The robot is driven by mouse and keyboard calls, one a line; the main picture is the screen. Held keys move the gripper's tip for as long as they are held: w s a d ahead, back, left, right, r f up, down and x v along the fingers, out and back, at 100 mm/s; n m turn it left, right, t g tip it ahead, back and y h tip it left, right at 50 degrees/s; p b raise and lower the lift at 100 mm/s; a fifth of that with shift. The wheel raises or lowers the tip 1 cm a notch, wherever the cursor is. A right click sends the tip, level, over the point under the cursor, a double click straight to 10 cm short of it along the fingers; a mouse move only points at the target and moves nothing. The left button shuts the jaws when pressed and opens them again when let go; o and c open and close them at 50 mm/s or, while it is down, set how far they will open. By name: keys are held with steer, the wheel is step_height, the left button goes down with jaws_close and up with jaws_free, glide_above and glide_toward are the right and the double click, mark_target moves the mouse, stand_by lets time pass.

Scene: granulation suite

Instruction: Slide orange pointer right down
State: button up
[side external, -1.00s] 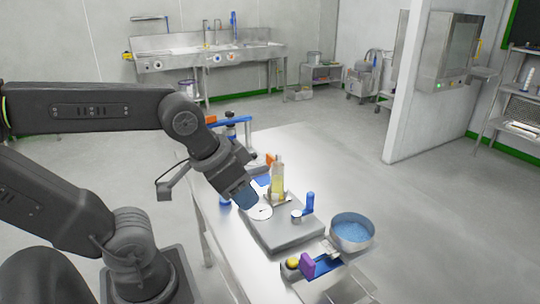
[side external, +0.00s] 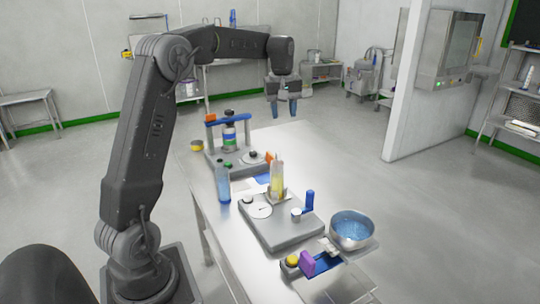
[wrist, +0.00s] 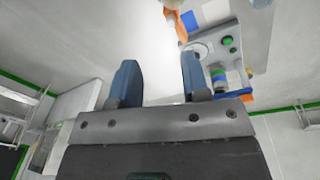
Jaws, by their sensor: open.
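A small orange piece (side external: 269,158), which looks like the orange pointer, stands at the near right edge of the far grey device (side external: 212,161). In the wrist view an orange piece (wrist: 174,24) shows at the top, partly cut by the frame. My gripper (side external: 284,106) is open and empty, raised high above the far end of the bench with its fingers pointing down. Its two blue fingers also show in the wrist view (wrist: 160,70), with nothing between them. The pointer's scale cannot be made out.
A blue bottle (side external: 222,183), a yellow bottle (side external: 277,178) and a grey unit with a dial (side external: 285,233) stand nearer on the bench. A steel bowl (side external: 351,229) and a purple block (side external: 307,264) are at the near end. The bench's far right (side external: 295,136) is clear.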

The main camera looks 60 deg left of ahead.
mark_target(270, 153)
steer(key=w+a+f+n+g, duration=0.1)
steer(key=a+f+n, duration=0.4)
steer(key=a, duration=0.6)
steer(key=shift+m+h, duration=0.3)
steer(key=shift+m, duration=0.2)
steer(key=f, duration=1.5)
steer(key=shift+w+d, duration=0.15)
steer(key=shift+d, duration=0.1)
steer(key=shift+c, duration=0.2)
jaws_close()
